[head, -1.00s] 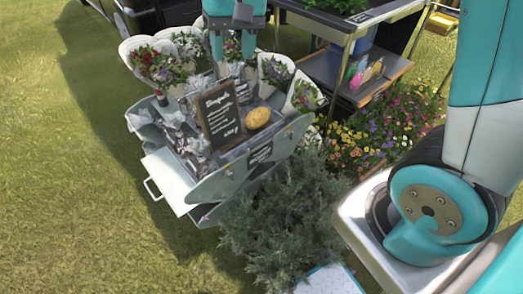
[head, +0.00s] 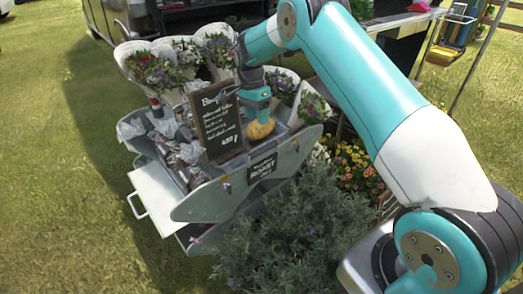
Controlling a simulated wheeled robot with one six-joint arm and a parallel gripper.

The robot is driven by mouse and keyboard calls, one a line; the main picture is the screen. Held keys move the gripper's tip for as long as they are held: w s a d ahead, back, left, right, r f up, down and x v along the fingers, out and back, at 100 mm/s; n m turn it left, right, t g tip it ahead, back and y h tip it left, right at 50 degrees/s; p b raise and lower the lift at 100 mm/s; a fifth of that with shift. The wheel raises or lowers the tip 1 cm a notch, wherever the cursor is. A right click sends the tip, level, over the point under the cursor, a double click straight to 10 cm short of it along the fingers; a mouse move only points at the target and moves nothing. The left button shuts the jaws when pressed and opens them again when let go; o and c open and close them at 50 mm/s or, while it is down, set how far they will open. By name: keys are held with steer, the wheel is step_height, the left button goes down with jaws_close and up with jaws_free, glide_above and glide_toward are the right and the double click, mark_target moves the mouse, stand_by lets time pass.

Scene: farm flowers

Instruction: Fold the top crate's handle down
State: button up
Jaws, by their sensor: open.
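A grey metal crate unit (head: 215,202) with slanted, stacked sides stands on the grass at left centre. A pale panel or drawer (head: 168,198) juts from its left side with a thin white bar handle (head: 136,206). I cannot tell for sure which part is the top crate's handle. My gripper (head: 260,121) is over the right part of the top compartment, right of a chalkboard sign (head: 217,122). It is open, with its tips at or just above a yellow potato-like object (head: 261,131). Its fingertips are largely hidden.
Wrapped bouquets (head: 152,70) stand along the back of the unit. Foil-wrapped items (head: 178,150) lie in its left part. A bushy plant (head: 285,225) crowds its right front. Flowers (head: 357,170) grow at right. Open grass (head: 60,200) lies left.

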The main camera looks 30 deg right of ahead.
mark_target(262, 148)
steer(key=f, duration=0.3)
steer(key=s+f+b, duration=0.1)
steer(key=f, duration=0.3)
steer(key=s+f+b, duration=0.1)
steer(key=f, duration=0.3)
steer(key=shift+d, duration=0.2)
steer(key=shift+s+r, duration=0.1)
jaws_close()
